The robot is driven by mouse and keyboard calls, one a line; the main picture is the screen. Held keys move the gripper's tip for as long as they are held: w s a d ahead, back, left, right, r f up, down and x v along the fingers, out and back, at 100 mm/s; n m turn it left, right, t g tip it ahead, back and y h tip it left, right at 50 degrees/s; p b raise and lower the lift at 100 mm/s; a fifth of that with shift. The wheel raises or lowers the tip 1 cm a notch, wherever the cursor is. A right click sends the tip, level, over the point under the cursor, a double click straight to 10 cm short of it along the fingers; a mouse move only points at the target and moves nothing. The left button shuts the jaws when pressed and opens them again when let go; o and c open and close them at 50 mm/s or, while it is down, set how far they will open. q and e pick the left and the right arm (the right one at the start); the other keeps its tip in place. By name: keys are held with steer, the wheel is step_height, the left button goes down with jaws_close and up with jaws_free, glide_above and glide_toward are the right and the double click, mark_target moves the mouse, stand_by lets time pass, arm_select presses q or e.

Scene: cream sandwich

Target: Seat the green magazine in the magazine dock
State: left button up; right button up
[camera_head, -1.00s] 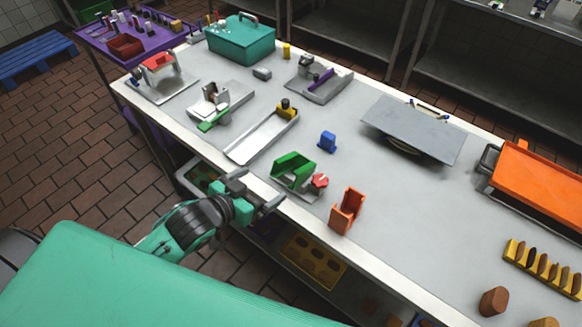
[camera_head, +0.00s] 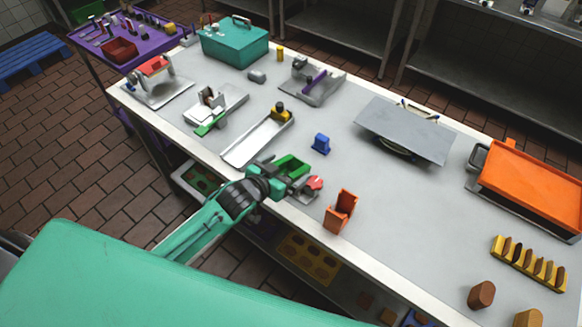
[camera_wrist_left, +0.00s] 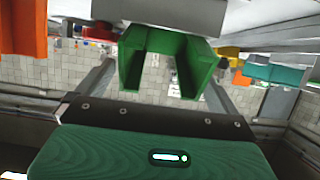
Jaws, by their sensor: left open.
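A green U-shaped channel, which looks like the green magazine (camera_head: 292,165), sits near the table's front edge by a red knob (camera_head: 314,183). The metal base seen under it earlier is mostly hidden by my left gripper (camera_head: 290,186). I cannot tell for certain which fixture is the magazine dock. In the left wrist view the green channel (camera_wrist_left: 197,68) opens toward me, ahead of and between my fingers. My left gripper is open with nothing visibly clamped; I cannot tell whether a finger touches the channel. My right gripper is not in view.
An orange U-shaped holder (camera_head: 341,212) stands right of the green channel. A blue block (camera_head: 321,143) lies behind it. A long silver tray (camera_head: 250,147) lies to its left. A grey plate (camera_head: 405,130) and orange tray (camera_head: 530,185) are further right. The centre table is fairly clear.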

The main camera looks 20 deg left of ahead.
arm_select(q)
steer(key=shift+x, duration=0.8)
steer(key=shift+s, duration=0.1)
steer(key=c, duration=1.1)
steer(key=shift+c, duration=0.7)
steer(key=shift+r, duration=0.1)
